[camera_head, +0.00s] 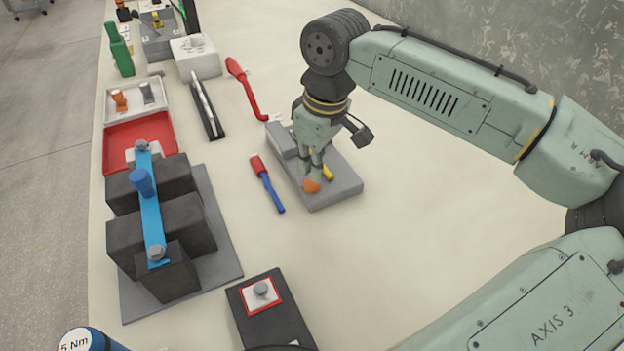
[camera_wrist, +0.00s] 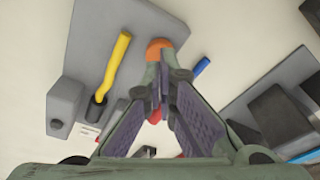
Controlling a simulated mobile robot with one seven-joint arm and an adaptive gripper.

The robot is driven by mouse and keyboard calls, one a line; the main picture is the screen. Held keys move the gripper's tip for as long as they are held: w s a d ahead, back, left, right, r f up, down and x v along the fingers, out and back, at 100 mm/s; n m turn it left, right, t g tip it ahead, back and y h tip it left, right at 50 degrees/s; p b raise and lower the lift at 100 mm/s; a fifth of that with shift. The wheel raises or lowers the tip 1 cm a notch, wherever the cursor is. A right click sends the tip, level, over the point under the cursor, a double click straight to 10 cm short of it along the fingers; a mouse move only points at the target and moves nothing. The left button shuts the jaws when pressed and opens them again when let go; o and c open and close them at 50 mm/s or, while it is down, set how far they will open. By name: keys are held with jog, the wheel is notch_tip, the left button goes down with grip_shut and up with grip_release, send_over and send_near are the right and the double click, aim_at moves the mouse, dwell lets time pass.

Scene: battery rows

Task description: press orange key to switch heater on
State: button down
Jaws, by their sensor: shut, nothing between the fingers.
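An orange rounded key (camera_head: 311,187) sits at the near end of a flat grey base (camera_head: 345,190). It also shows in the wrist view (camera_wrist: 158,46), just beyond my fingertips, partly covered by them. My gripper (camera_head: 315,170) is shut, empty and pointing down over this base. The tips are at or very near the orange key; I cannot tell whether they touch it. A yellow lever (camera_wrist: 115,65) with a dark collar lies beside the key on the same base, mostly hidden by my gripper in the head view.
A red-and-blue tool (camera_head: 267,185) lies left of the base. Dark battery blocks (camera_head: 180,225) under a blue bar stand further left. A black box with a grey button (camera_head: 262,290) is in front. A white panel (camera_head: 135,101) bears another orange piece. The table right of the base is clear.

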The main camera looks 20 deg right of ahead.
aim_at(312, 183)
jog(key=shift+f, duration=0.1)
dwell(0.3)
jog(key=shift+f+b, duration=0.6)
jog(key=shift+f, duration=0.4)
notch_tip(312, 183, up, 6)
jog(key=p, duration=0.6)
jog(key=shift+r, duration=0.15)
jog(key=s+d+p, duration=0.1)
jog(key=s+d, duration=0.1)
jog(key=s, duration=0.7)
jog(key=shift+s, duration=0.4)
